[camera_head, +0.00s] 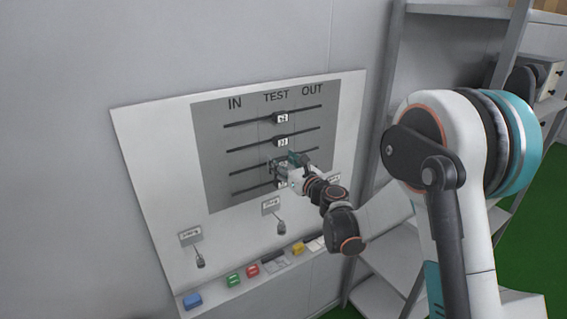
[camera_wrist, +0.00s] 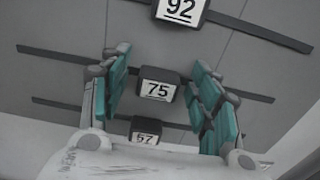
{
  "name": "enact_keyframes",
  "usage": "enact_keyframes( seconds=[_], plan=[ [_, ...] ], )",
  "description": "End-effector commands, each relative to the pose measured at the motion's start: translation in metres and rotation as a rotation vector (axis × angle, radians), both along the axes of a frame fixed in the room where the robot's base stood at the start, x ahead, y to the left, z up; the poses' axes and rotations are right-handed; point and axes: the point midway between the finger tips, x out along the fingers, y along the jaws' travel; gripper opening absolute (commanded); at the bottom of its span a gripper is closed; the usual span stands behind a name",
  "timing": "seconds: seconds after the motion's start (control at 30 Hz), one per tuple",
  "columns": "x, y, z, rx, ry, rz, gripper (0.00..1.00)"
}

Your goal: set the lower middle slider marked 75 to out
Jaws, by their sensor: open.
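The slider marked 75 (camera_wrist: 158,88) is a dark block with a white label on a horizontal slot. It sits under the TEST heading of the grey panel (camera_head: 218,193). My gripper (camera_wrist: 160,66) is open, with one teal-padded finger on each side of this slider in the wrist view. I cannot tell whether either finger touches it. In the head view my gripper (camera_head: 291,163) is at the lower middle of the panel and mostly hides the 75 slider. The OUT heading (camera_head: 312,89) is at the panel's upper right.
The slider marked 92 (camera_wrist: 180,10) is just above and the one marked 57 (camera_wrist: 146,136) just below, both near the middle. A grey shelf (camera_head: 400,105) stands at the right.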

Motion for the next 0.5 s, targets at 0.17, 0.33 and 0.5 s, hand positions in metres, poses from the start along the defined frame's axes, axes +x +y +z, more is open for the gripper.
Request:
enact_keyframes(
  seconds=[0.17,0.33,0.5],
  plan=[
    [0.000,0.000,0.000,0.000,0.000,0.000,0.27],
    [0.000,0.000,0.000,0.000,0.000,0.000,0.00],
    [0.008,-0.013,-0.001,0.000,0.000,-0.004,0.00]
  ],
)
